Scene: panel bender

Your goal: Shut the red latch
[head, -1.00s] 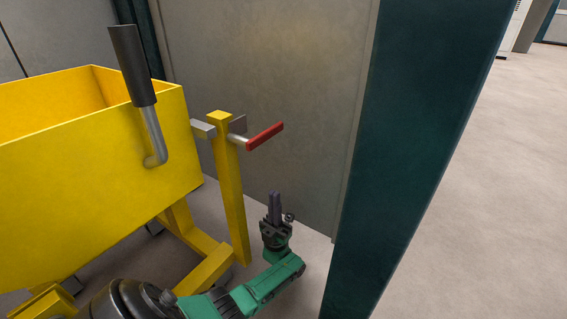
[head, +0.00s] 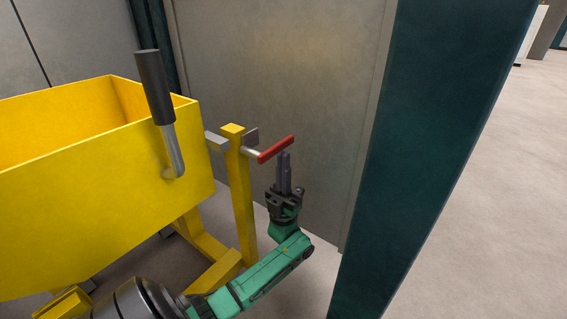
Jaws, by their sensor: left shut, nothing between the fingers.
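The red latch (head: 276,149) is a red bar handle on a short metal pin near the top of a yellow post (head: 241,195). It points to the right and slightly up in the picture. A grey metal piece (head: 217,141) sits on the left side of the post top, and a small dark plate stands behind the latch. My left gripper (head: 284,158) points upward with its fingers together and empty. Its tips show just below and right of the red bar. I cannot tell whether they touch it. My right gripper does not show.
A yellow tipping bin (head: 100,200) with a black-gripped lever (head: 155,88) stands at left. A grey panel (head: 280,70) is behind the latch. A dark teal column (head: 430,130) rises close on the right. Open floor (head: 500,190) lies beyond it.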

